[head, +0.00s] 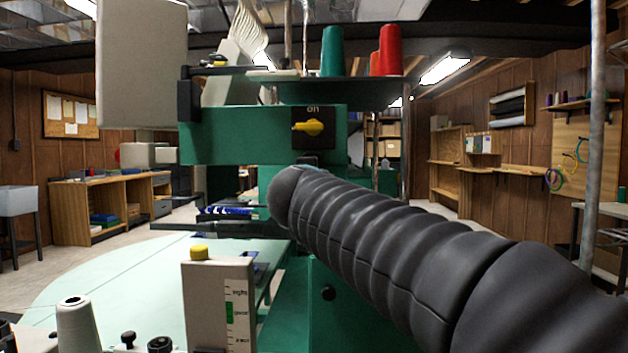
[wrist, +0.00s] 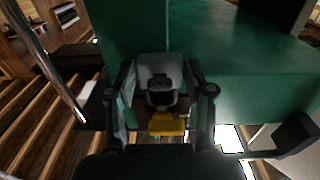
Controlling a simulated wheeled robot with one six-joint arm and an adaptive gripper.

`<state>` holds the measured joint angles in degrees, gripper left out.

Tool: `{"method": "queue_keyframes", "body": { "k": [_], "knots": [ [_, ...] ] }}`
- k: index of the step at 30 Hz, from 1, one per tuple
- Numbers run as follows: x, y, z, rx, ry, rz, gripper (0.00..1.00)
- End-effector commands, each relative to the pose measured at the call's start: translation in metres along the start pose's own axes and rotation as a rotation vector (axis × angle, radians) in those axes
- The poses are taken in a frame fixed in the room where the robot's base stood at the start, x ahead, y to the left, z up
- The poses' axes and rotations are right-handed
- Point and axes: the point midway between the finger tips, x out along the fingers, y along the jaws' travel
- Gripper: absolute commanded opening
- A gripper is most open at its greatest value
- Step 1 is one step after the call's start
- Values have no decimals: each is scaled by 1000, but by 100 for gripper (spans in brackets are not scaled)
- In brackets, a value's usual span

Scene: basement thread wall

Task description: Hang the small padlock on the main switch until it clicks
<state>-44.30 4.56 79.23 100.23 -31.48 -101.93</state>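The main switch is a yellow knob (head: 313,128) on a black plate marked "on", at the right end of a green machine head; the knob lies roughly sideways. My gripper (wrist: 161,78) is hidden behind my dark sleeved arm in the head view. In the wrist view, which looks upside down, its two fingers stand either side of a grey block with a dark part, which appears to be the small padlock (wrist: 159,62). A yellow piece, apparently the switch knob, shows in the wrist view (wrist: 167,124) close beyond the dark part. I cannot tell whether they touch.
The green machine head (head: 235,135) carries a rack with green and red thread cones (head: 389,50) above. A pale green table (head: 150,275) spreads left below. A beige control box (head: 218,300) with a yellow button stands in front. A metal pole (head: 597,130) rises at right.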

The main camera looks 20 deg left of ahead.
Motion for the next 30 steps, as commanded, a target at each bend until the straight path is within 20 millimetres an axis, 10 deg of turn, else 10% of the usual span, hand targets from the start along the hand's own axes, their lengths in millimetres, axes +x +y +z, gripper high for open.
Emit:
{"method": "queue_keyframes", "body": {
  "k": [14,30],
  "knots": [
    [-5,0,0,-1,0,-1,76],
    [-98,-1,0,0,0,-3,76]
  ]
}}
